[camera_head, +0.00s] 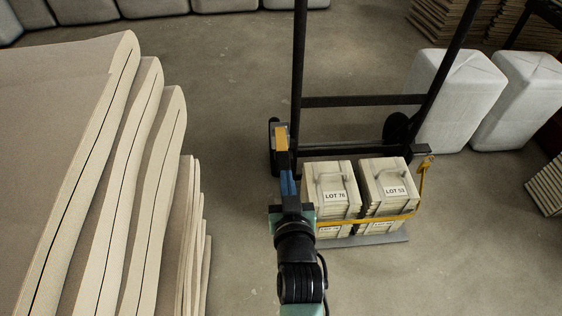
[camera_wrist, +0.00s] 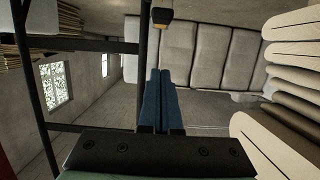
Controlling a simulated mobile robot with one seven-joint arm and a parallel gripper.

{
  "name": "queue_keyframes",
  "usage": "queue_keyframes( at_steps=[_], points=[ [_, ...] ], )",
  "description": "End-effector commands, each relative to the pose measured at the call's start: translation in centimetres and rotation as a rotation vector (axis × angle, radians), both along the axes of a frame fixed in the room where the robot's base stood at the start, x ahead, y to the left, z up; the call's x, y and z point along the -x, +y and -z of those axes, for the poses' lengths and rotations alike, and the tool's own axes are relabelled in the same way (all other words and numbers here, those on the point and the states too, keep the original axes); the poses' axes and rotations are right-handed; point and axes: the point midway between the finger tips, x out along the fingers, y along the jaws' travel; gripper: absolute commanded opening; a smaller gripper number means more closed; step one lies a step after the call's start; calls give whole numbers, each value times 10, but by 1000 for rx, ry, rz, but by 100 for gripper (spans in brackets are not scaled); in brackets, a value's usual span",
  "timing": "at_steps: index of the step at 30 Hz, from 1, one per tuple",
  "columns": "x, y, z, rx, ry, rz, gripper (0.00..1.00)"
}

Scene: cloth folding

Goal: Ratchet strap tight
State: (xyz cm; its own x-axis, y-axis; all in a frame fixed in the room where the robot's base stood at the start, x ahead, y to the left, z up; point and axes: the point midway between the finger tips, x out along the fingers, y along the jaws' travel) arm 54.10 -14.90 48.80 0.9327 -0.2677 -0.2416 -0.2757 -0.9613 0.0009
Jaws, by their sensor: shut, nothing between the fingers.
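A yellow strap (camera_head: 362,221) runs across the front of several pale stacked crates (camera_head: 387,187) on a black hand truck (camera_head: 362,101). At the right its end rises to a yellow fitting (camera_head: 424,163). At the left a yellow-orange and grey piece (camera_head: 280,139), perhaps the ratchet handle, stands upright beside the hand truck. It also shows in the wrist view (camera_wrist: 161,15), past my fingertips. My gripper (camera_head: 283,157) is shut and empty, its blue fingers (camera_wrist: 160,72) side by side just below that piece. Whether they touch it, I cannot tell. My arm hides the strap's left end.
Tall stacks of thick cream sheets (camera_head: 100,180) fill the left side. Pale wrapped bales (camera_head: 455,98) stand at the right, and wood-coloured stacks (camera_head: 455,22) lie at the back right. Bare concrete floor (camera_head: 215,70) is free between the sheets and the hand truck.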

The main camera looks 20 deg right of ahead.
Motion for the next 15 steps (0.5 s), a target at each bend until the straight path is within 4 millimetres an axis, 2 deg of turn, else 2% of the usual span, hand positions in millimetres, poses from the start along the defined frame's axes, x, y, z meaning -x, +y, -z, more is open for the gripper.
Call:
queue_keyframes(
  at_steps=[11,15],
  points=[
    [0,0,2,-1,2,1,0],
    [-8,-3,6,-1,1,0,0]
  ],
)
